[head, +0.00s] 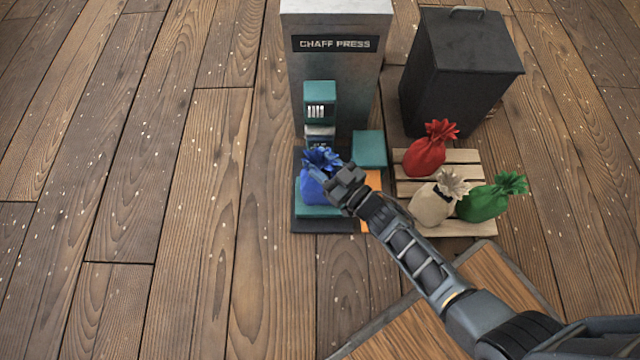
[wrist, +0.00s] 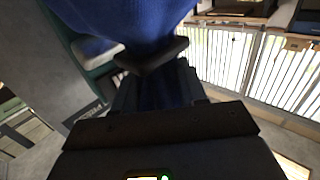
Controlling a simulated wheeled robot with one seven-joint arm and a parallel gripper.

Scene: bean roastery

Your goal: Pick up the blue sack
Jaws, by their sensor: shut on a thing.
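The blue sack (head: 314,188) is at the lower front of the chaff press, over a teal plate (head: 318,211). My gripper (head: 340,183) reaches in from the lower right and is shut on the sack near its gathered neck. In the wrist view the blue cloth (wrist: 125,18) fills the top, with the gripper (wrist: 152,65) against it. Part of the sack is hidden behind my gripper. I cannot tell whether its base touches the plate.
The grey chaff press (head: 335,75) stands just behind. A wooden pallet (head: 465,229) to the right holds a red sack (head: 425,157), a beige sack (head: 431,205) and a green sack (head: 485,203). A black bin (head: 460,75) stands behind the pallet. The floor at left is clear.

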